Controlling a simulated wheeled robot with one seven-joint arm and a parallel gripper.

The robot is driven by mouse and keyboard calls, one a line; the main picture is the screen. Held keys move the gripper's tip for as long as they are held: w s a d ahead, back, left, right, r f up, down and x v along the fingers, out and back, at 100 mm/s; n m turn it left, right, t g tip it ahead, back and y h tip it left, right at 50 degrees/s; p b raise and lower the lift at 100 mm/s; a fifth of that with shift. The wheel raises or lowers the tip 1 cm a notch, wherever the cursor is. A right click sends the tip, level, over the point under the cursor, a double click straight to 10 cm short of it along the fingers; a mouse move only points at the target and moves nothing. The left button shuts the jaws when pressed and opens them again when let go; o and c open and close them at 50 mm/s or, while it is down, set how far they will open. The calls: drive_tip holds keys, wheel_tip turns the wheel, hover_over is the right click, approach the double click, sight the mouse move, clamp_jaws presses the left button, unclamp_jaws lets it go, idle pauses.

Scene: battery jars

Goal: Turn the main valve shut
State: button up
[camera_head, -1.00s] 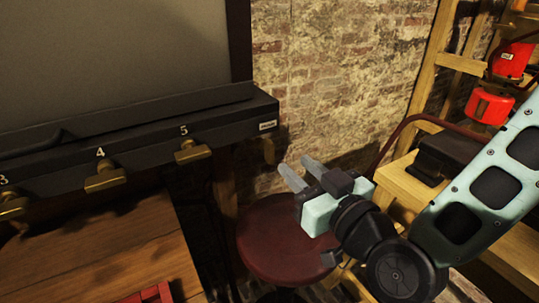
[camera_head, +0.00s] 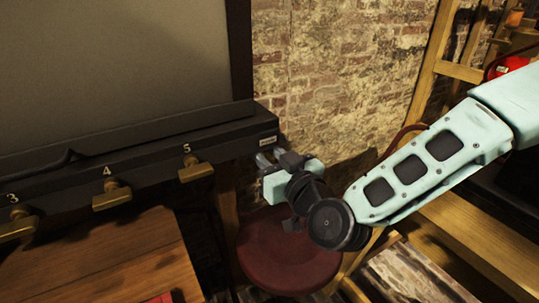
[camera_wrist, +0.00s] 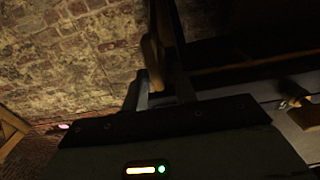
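The black manifold (camera_head: 130,165) runs along the left, with a small white label plate (camera_head: 268,141) at its right end. My gripper (camera_head: 267,156) is at that end, just below the plate, its fingers pointing at the manifold. In the head view it covers the place where the brass end valve hung. In the wrist view a tan-brown handle, seemingly the main valve (camera_wrist: 152,62), stands upright by the fingertips. The fingers look apart. I cannot tell whether they touch the handle.
Brass taps numbered 3, 4 and 5 (camera_head: 196,168) line the manifold's front. A dark red round stool (camera_head: 285,258) stands below my gripper. A wooden table (camera_head: 110,260) is at lower left, a brick wall (camera_head: 330,80) behind, and wooden shelving (camera_head: 470,215) at right.

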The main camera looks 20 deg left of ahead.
clamp_jaws()
drive_tip(key=shift+w+d+m+b, duration=0.15)
drive_tip(key=shift+m+b, duration=0.35)
drive_tip(key=shift+m, duration=0.3)
drive_tip(key=shift+o, duration=1.2)
unclamp_jaws()
